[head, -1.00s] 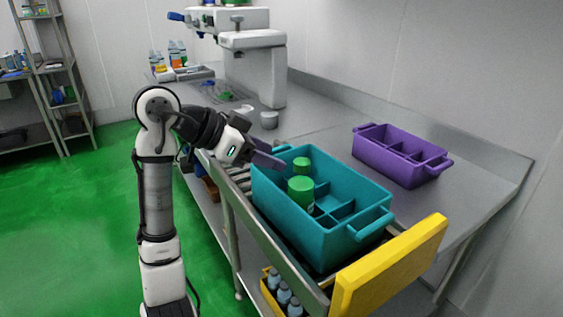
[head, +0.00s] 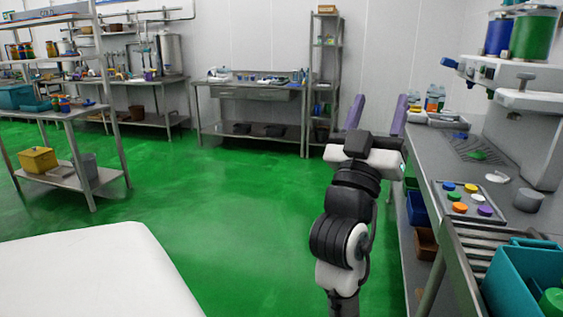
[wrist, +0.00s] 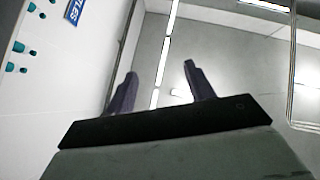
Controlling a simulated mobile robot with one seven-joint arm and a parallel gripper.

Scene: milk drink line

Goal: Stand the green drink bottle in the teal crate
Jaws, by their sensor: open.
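The teal crate (head: 512,290) is in the lower right corner of the head view, cut off by the frame edge. A green round top (head: 553,301) stands in it; its body is hidden, so I cannot tell whether it is the green drink bottle. My gripper (head: 379,104) is open and empty, with its two purple fingers pointing up, left of the counter and well apart from the crate. In the wrist view my gripper (wrist: 157,88) shows spread fingers against the ceiling, with nothing between them.
A tray of coloured discs (head: 467,203) lies on the counter beside a roller rack (head: 490,247). The machine (head: 525,110) stands behind, with small bottles (head: 434,98) further back. A white surface (head: 95,275) fills the lower left. Green floor (head: 240,210) is open between.

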